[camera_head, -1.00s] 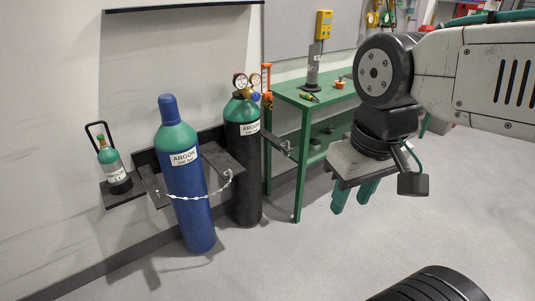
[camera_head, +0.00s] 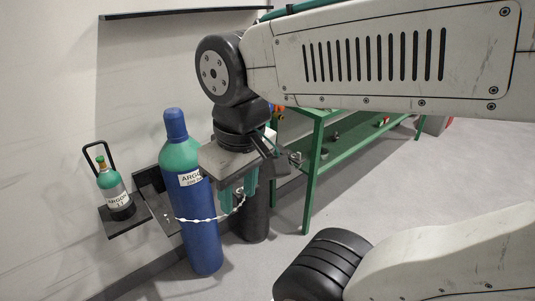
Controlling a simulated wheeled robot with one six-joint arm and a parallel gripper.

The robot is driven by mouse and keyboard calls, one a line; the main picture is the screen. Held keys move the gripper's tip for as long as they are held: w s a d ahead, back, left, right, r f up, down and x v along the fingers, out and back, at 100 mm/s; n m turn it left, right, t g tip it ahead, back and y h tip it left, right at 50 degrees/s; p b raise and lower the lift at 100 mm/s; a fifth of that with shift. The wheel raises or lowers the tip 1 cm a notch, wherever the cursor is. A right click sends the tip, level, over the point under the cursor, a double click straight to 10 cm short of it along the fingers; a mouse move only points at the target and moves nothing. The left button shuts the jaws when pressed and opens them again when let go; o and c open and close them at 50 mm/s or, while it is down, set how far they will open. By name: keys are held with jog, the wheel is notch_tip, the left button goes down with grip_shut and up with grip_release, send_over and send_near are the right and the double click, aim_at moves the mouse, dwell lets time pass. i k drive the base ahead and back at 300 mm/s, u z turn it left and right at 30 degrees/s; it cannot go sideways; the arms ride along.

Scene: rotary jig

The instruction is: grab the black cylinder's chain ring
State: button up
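The black cylinder (camera_head: 256,221) stands behind my gripper, and its upper part, including its green top, is hidden by my wrist. A pale chain (camera_head: 196,220) runs across the blue argon cylinder (camera_head: 203,247) and curves up to the right. Its right end, with what looks like a small ring (camera_head: 241,193), shows at my fingertips. My gripper (camera_head: 239,199) points down in front of the black cylinder, its two green fingers apart with a gap. I cannot tell whether the ring lies between the fingers or behind them.
The blue cylinder stands close to the left of my gripper. A green workbench (camera_head: 313,170) stands close to the right. Open floor (camera_head: 385,185) lies further right.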

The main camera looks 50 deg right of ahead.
aim_at(299, 155)
jog(key=i, duration=0.7)
jog(key=z, duration=0.8)
jog(key=i, duration=0.8)
jog(key=z, duration=0.75)
